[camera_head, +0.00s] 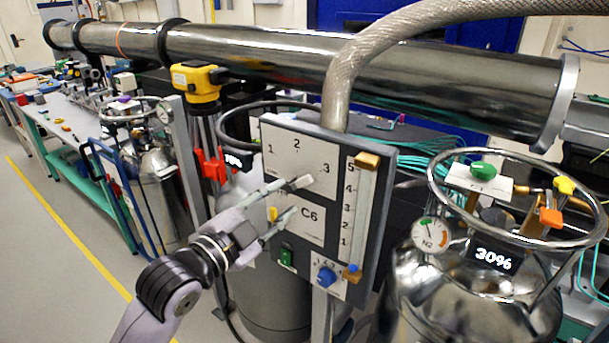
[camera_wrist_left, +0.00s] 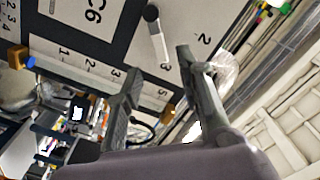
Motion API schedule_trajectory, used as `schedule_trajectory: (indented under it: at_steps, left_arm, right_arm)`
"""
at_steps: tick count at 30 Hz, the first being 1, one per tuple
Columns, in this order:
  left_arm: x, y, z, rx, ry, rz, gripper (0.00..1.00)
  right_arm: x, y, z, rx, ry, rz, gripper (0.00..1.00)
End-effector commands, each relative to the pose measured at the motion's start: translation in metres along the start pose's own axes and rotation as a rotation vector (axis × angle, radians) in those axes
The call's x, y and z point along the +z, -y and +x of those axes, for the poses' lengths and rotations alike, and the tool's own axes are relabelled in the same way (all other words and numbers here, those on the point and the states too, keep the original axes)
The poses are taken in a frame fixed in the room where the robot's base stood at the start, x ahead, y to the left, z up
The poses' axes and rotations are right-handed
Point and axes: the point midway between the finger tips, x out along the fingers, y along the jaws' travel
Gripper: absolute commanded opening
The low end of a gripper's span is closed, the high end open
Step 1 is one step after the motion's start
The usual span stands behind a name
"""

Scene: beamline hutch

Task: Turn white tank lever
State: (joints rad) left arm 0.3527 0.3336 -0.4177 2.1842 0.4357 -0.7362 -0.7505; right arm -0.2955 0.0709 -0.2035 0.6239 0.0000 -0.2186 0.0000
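A control panel (camera_head: 348,192) has a white dial plate numbered 1, 2 and 3 and a C6 label. In the left wrist view, a grey lever (camera_wrist_left: 158,36) on the dial plate runs from its round pivot toward the 3. In the head view the lever is hard to make out behind my fingers. My left gripper (camera_head: 301,196) is in front of the panel with its fingers apart. In the wrist view, the lever's end lies near the gap between the fingertips (camera_wrist_left: 157,62); I cannot tell whether they touch. My right gripper is in neither view.
A steel tank (camera_head: 415,275) with a ring handle, N2 gauge and 30% display stands right of the panel. A thick hose (camera_head: 343,85) rises from the panel. A yellow-topped tripod (camera_head: 197,82) stands behind left. The floor at left (camera_head: 45,250) is clear.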

Motion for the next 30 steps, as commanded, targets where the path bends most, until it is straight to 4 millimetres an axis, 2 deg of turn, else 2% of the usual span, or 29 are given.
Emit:
schedule_trajectory:
  at_steps: [1, 6, 12, 18, 25, 30]
  left_arm:
    - [-0.003, 0.003, 0.013, 0.0, -0.001, -0.003, 0.34]
    - [-0.002, 0.002, 0.048, 0.0, 0.0, -0.003, 0.34]
    - [-0.001, 0.001, 0.076, 0.0, 0.0, -0.002, 0.34]
    - [0.0, 0.0, 0.086, 0.0, 0.0, 0.0, 0.34]
    - [0.001, 0.0, 0.086, 0.0, 0.0, 0.0, 0.34]
    - [0.001, 0.0, 0.086, 0.0, 0.001, 0.0, 0.24]
  right_arm:
    - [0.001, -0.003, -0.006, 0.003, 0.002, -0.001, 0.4]
    - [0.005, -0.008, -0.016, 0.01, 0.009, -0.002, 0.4]
    - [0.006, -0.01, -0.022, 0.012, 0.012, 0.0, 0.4]
    - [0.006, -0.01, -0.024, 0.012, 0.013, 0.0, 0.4]
    - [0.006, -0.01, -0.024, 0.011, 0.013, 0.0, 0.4]
    - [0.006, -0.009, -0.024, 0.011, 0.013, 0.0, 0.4]
